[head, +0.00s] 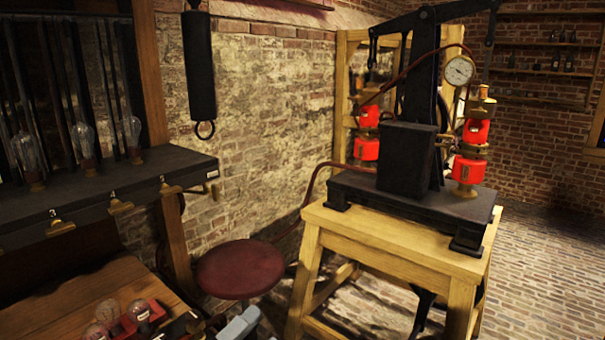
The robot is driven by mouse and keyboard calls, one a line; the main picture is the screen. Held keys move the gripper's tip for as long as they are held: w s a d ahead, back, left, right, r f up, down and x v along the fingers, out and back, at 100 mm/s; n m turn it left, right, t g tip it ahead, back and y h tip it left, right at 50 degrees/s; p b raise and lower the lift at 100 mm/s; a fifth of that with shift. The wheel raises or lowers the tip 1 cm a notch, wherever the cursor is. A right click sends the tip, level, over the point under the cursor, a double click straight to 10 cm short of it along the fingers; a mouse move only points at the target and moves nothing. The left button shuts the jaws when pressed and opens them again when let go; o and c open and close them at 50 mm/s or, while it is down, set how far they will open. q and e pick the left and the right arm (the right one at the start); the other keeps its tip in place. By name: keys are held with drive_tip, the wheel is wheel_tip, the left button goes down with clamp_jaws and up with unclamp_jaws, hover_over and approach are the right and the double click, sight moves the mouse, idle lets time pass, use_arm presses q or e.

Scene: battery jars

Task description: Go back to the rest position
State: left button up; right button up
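I make out no gripper fingers of mine in the head view. A small grey and black part (240,324) shows at the bottom edge, left of centre. It may be a piece of my own arm, but I cannot tell which. Battery jars with red bodies stand at the pump: a right-hand one (468,170) on the black base, and another red one (366,148) behind the pump on the left.
The black pump (406,158) with a round gauge (459,70) stands on a wooden table (390,238). A dark red stool (238,268) is left of it. A black shelf (130,184) and a wooden bench (85,292) with bulbs in a red holder (128,322) are left. Brick floor (545,270) is clear right.

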use_arm(q)
drive_tip(key=s+a+f+n+g+y, duration=0.2)
drive_tip(key=s+a+f+n+y, duration=0.4)
drive_tip(key=s+f+n, duration=0.3)
drive_tip(key=s+a+f+n+g+y, duration=0.3)
drive_tip(key=s+a+f+n+y, duration=0.3)
drive_tip(key=s+f+n, duration=0.3)
wheel_tip(320, 180, down, 6)
drive_tip(key=a+n, duration=0.1)
drive_tip(key=n, duration=0.3)
drive_tip(key=shift+s+n, duration=0.15)
drive_tip(key=shift+n, duration=0.25)
